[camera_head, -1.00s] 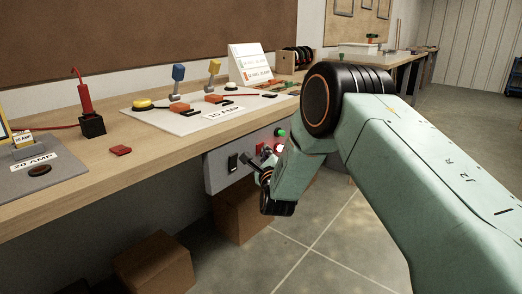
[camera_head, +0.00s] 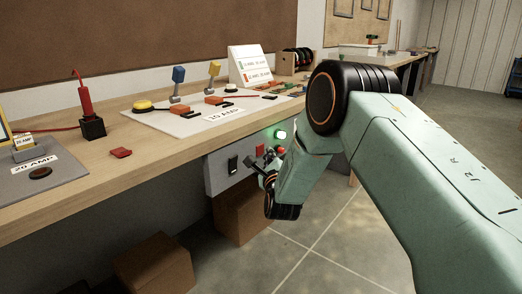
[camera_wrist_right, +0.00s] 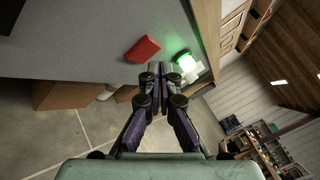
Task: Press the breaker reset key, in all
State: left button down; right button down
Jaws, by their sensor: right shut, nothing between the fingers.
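A grey control panel (camera_head: 216,176) hangs under the bench's front edge; it also fills the upper left of the wrist view (camera_wrist_right: 70,50). A black rocker-like switch (camera_head: 233,164) sits on its left part. A green lamp (camera_head: 281,134) glows on its right; it shines in the wrist view too (camera_wrist_right: 184,60). A red block-shaped key (camera_wrist_right: 143,49) shows left of the lamp in the wrist view. I cannot tell which control is the reset key. My right gripper (camera_head: 259,170) is shut and empty in front of the panel; contact is unclear. My left gripper is out of view.
The wooden bench (camera_head: 150,170) carries a 10 AMP board (camera_head: 165,119), a 20 AMP board (camera_head: 65,176), a red probe-like tool (camera_head: 85,97) and a white sign (camera_head: 250,63). Cardboard boxes (camera_head: 153,264) stand under it. The floor at right is open.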

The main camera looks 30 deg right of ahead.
jog(key=s, duration=0.1)
jog(key=s+d+p, duration=0.1)
jog(key=s, duration=0.1)
jog(key=s+d+p, duration=0.1)
jog(key=shift+s, duration=0.3)
dwell(0.4)
dwell(0.6)
